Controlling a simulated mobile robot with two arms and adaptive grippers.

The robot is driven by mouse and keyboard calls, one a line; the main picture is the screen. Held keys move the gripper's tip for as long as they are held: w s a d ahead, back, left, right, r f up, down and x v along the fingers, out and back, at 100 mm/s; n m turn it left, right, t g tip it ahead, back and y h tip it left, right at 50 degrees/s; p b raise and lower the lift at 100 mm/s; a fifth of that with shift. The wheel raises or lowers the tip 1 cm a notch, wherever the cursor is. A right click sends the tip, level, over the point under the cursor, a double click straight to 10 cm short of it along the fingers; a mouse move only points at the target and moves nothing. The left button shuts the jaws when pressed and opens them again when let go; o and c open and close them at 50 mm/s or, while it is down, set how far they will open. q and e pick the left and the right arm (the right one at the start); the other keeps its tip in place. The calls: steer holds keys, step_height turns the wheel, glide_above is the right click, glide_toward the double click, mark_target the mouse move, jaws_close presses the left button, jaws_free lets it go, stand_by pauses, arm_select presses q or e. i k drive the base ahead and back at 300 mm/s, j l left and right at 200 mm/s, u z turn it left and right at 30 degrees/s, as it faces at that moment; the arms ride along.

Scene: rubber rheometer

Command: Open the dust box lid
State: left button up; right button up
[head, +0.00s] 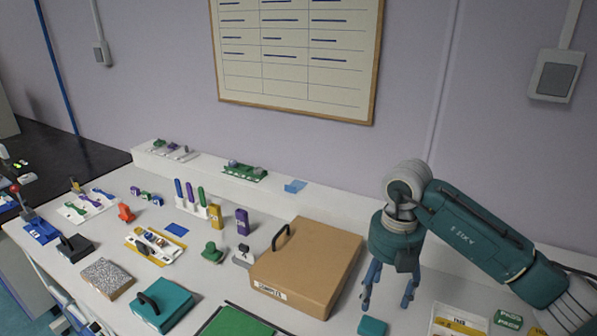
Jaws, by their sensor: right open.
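A large tan box (312,262) stands closed on the white table, with a black handle (281,237) on its top left side and a small label on its front, too small to read. A smaller closed teal box (165,307) with a black handle stands at the front left. No readable marking tells which is the dust box. My right gripper (386,303) points down with its fingers apart and empty, just right of the tan box and not visibly touching it. My left gripper is out of view.
A teal block (372,327) lies below my right gripper. A green mat (232,324) lies in front of the tan box. A grey speckled block (107,279), pen holder (197,204) and small tools crowd the left. A raised shelf (325,197) runs along the wall.

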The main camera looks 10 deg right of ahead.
mark_target(162, 300)
steer(key=k+j, duration=0.5)
steer(key=k, duration=0.15)
steer(key=k+j, duration=0.5)
steer(key=k, duration=0.2)
